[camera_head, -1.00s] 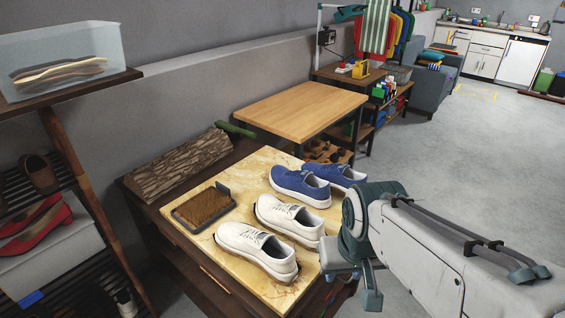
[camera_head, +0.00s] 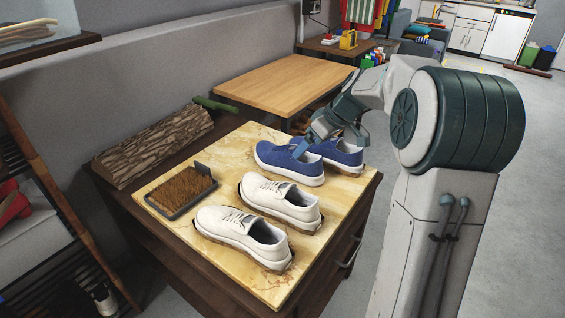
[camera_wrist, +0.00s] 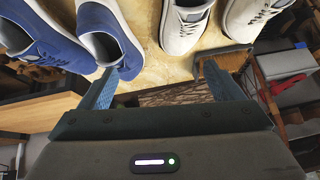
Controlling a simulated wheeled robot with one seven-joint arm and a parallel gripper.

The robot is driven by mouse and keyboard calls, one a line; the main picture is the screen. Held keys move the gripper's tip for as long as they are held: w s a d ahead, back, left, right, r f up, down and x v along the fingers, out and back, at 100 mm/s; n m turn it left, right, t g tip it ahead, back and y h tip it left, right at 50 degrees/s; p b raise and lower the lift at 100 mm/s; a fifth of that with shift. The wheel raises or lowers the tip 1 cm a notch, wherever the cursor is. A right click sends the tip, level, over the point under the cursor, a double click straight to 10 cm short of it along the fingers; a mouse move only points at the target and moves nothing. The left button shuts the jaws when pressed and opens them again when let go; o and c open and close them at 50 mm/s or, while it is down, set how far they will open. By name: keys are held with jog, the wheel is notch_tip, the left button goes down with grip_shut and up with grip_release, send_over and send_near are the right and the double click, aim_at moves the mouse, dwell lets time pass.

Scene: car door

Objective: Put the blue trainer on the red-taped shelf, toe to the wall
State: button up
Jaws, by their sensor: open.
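Two blue trainers stand side by side on a marbled yellow board, toes toward the wall: a nearer one (camera_head: 287,164) and a farther one (camera_head: 343,153), partly hidden by my gripper. My gripper (camera_head: 328,143) is open and empty above them. The other blue trainer (camera_wrist: 45,42) is farther left. The right finger is by the white trainers' side. I cannot make out a red-taped shelf.
Two white trainers (camera_head: 242,236) (camera_head: 280,201) stand beside the blue ones. A brown brush mat (camera_head: 182,197) and a bark-covered log (camera_head: 158,148) lie toward the wall. A dark slatted rack (camera_head: 50,190) is at left. A wooden table (camera_head: 285,84) stands behind.

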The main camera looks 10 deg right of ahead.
jog(key=n+t+y+b, duration=0.2)
send_near(287, 156)
jog(key=s+d+r, duration=0.1)
jog(key=d+r, duration=0.2)
jog(key=d, duration=0.2)
jog(key=shift+w+f, duration=0.15)
jog(key=shift+f, duration=0.3)
jog(key=x, duration=0.7)
jog(key=shift+w+a+f, duration=0.1)
jog(key=shift+a+f, duration=0.1)
jog(key=shift+f, duration=0.05)
jog(key=shift+s+d+f+x, duration=0.1)
jog(key=shift+f+x, duration=0.05)
jog(key=shift+x, duration=0.75)
jog(key=shift+s+d+f+x, duration=0.1)
jog(key=shift+s+f+x, duration=0.05)
jog(key=shift+x, duration=0.75)
jog(key=shift+s+d+f+x, duration=0.1)
jog(key=shift+f+x, duration=0.05)
jog(key=shift+x, duration=0.75)
jog(key=shift+r, duration=0.1)
jog(key=c, duration=1.4)
